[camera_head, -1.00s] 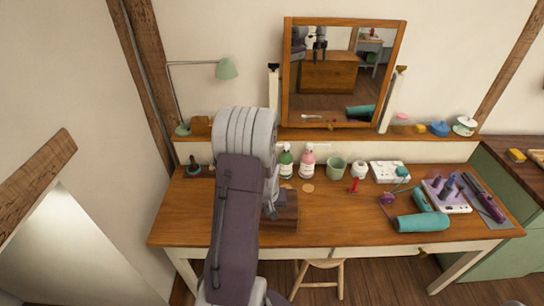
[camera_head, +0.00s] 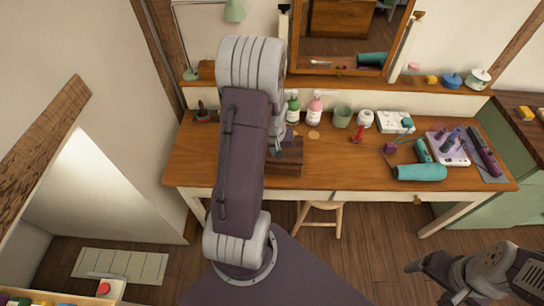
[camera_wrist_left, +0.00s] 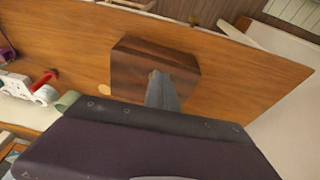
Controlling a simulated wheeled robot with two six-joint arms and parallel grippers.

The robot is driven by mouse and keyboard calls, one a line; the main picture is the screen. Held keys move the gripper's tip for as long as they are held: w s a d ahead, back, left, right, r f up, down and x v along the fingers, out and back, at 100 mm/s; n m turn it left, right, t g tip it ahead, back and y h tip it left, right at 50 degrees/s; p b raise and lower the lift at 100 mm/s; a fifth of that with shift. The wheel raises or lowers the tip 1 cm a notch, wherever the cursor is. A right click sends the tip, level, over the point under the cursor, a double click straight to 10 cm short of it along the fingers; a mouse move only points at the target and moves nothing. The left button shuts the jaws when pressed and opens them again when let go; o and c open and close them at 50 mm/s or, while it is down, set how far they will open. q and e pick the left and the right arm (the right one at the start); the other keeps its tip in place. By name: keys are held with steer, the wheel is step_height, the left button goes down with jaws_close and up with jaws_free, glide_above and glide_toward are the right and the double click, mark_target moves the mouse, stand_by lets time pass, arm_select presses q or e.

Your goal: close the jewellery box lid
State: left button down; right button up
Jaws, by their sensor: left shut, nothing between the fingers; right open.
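The jewellery box (camera_head: 287,168) is a dark brown wooden box on the desk, left of the middle. It shows from above in the left wrist view (camera_wrist_left: 128,72), where its top looks flat and down; whether the lid is fully shut I cannot tell. My left arm hides the box's left part in the head view. My left gripper (camera_wrist_left: 158,76) is shut and empty, with its fingertips over the box top; I cannot tell whether they touch it. My right gripper (camera_head: 432,284) is open and empty at the lower right, over the floor, away from the desk.
Pump bottles (camera_head: 315,111), a green cup (camera_head: 342,117) and a white jar (camera_head: 365,119) stand behind and right of the box. A teal hairdryer (camera_head: 420,172) lies farther right. A mirror (camera_head: 345,67) stands at the back. A stool (camera_head: 320,207) is at the desk's front.

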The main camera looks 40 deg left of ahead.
arm_select(q)
steer(key=s+d+r+b, duration=0.1)
steer(key=s+d, duration=0.4)
steer(key=s, duration=0.2)
steer(key=shift+s+d+r+b, duration=0.15)
steer(key=shift+s+r+b, duration=0.05)
steer(key=shift+b, duration=0.15)
arm_select(e)
step_height(320, 180, down, 3)
steer(key=shift+s+d+r, duration=0.1)
steer(key=shift+s+r, duration=0.05)
steer(key=shift+r, duration=0.05)
arm_select(q)
steer(key=shift+w, duration=0.1)
steer(key=w+d+r+m, duration=0.2)
steer(key=w+d+m, duration=0.15)
steer(key=d, duration=0.45)
steer(key=s+d+m+g+h, duration=0.1)
steer(key=s+d+m, duration=0.3)
steer(key=s+d, duration=0.1)
steer(key=shift+d+h, duration=0.35)
steer(key=shift+h, duration=0.05)
steer(key=shift+s+r, duration=0.1)
